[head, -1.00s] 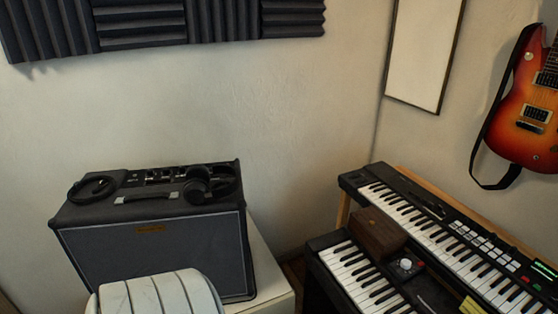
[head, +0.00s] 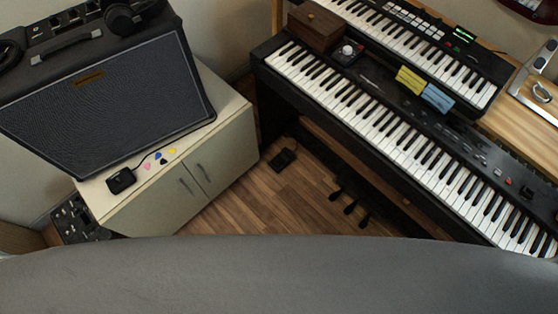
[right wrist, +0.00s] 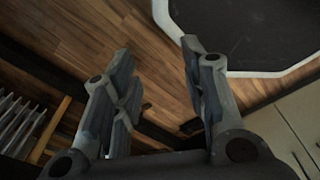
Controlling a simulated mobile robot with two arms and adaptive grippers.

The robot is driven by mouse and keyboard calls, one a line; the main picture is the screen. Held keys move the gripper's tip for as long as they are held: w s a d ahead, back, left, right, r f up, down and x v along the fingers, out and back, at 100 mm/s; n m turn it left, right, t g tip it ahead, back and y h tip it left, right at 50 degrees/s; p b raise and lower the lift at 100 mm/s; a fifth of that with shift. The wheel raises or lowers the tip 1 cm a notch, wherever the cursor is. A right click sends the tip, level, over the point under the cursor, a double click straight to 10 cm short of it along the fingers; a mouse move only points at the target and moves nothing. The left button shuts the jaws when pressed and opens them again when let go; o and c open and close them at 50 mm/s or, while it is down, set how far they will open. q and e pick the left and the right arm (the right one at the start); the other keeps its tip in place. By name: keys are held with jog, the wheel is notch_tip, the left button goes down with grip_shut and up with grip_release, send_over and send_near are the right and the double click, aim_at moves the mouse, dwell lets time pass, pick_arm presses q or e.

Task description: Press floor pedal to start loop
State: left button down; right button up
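A small black floor pedal (head: 283,157) lies on the wooden floor in the head view, between the white cabinet and the left end of the piano. A group of piano pedals (head: 350,200) sits low under the keyboard, to its right. My right gripper (right wrist: 160,75) shows only in the right wrist view. It is open and empty, its two fingers apart with wood floor visible between them. A small dark shape (right wrist: 190,127) shows beside the right finger, partly hidden; I cannot tell whether it is the pedal. My left gripper is in neither view.
The white cabinet (head: 150,208) carries a big amplifier (head: 120,95), colored picks and a small black box (head: 121,180) with a cable. The long digital piano (head: 400,145) stands right. Bare floor (head: 255,205) lies between cabinet and piano.

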jog(key=shift+s+d, duration=0.15)
jog(key=shift+d, duration=0.1)
grip_shut()
jog(key=shift+a, duration=0.1)
dwell(1.2)
